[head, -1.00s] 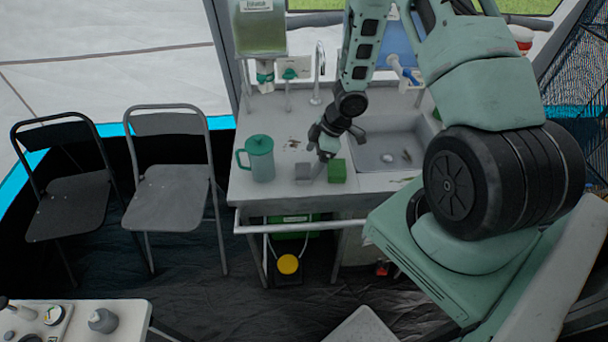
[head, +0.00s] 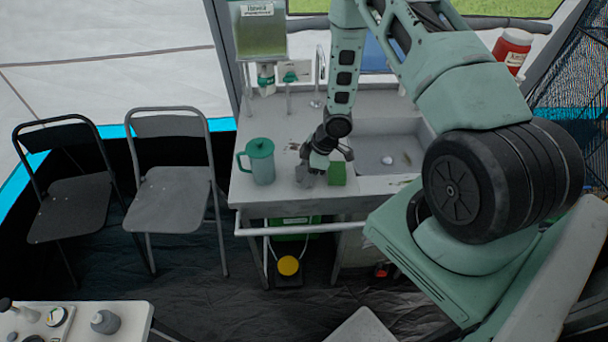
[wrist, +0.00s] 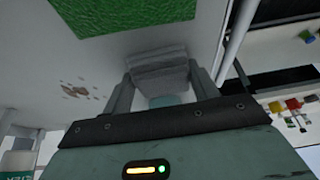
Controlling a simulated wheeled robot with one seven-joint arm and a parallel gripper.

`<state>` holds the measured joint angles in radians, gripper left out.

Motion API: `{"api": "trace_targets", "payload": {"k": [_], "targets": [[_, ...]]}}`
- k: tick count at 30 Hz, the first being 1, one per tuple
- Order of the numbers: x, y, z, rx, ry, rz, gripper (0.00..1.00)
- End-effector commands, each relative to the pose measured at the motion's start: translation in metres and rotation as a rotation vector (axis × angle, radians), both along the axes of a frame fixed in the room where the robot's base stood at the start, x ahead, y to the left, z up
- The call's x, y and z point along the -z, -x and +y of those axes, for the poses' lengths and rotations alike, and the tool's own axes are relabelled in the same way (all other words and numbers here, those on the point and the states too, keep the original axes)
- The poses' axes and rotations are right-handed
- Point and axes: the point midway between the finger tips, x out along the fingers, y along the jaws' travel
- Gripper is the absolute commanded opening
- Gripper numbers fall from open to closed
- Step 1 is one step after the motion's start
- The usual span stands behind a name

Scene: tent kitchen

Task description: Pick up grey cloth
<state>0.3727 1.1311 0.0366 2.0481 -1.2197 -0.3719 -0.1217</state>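The grey cloth (wrist: 158,72) is a small, folded, blocky piece on the white counter (head: 278,183). In the wrist view it lies between the two fingers of my gripper (wrist: 162,92). The fingers stand apart, one on each side of it; I cannot tell whether they touch it. In the head view my gripper (head: 312,172) points down onto the cloth's spot and largely hides it.
A green block (head: 337,174) sits close to the right of the gripper and also shows in the wrist view (wrist: 118,14). A green-lidded jug (head: 260,162) stands to the left. The sink (head: 382,160) is at the right. A rail (head: 300,229) runs along the counter front.

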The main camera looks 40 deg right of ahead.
Motion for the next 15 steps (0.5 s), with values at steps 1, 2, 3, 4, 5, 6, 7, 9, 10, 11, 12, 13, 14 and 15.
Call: {"api": "trace_targets", "payload": {"k": [1, 2, 3, 4, 5, 6, 7, 9, 10, 11, 12, 13, 14, 15], "targets": [[0.0, 0.0, 0.0, 0.0, 0.0, 0.0, 0.41], [0.0, 0.0, 0.0, 0.0, 0.0, 0.0, 0.38], [0.0, 0.0, 0.0, 0.0, 0.0, 0.0, 0.38], [0.0, 0.0, 0.0, 0.0, 0.0, 0.0, 0.38], [0.0, 0.0, 0.0, 0.0, 0.0, 0.0, 0.34], [0.0, 0.0, 0.0, 0.0, 0.0, 0.0, 0.34], [0.0, 0.0, 0.0, 0.0, 0.0, 0.0, 0.34], [-0.001, 0.0, 0.0, 0.0, 0.0, 0.0, 0.34], [-0.001, 0.0, 0.0, 0.0, 0.0, 0.0, 0.34], [-0.002, 0.0, 0.0, 0.0, 0.001, -0.001, 0.34], [-0.004, 0.0, 0.0, 0.0, 0.001, -0.001, 0.34], [-0.007, -0.001, -0.001, 0.001, 0.0, -0.002, 0.34], [-0.01, -0.001, -0.001, 0.001, 0.0, -0.002, 0.34], [-0.015, -0.001, 0.0, 0.001, -0.001, -0.003, 0.34]]}}
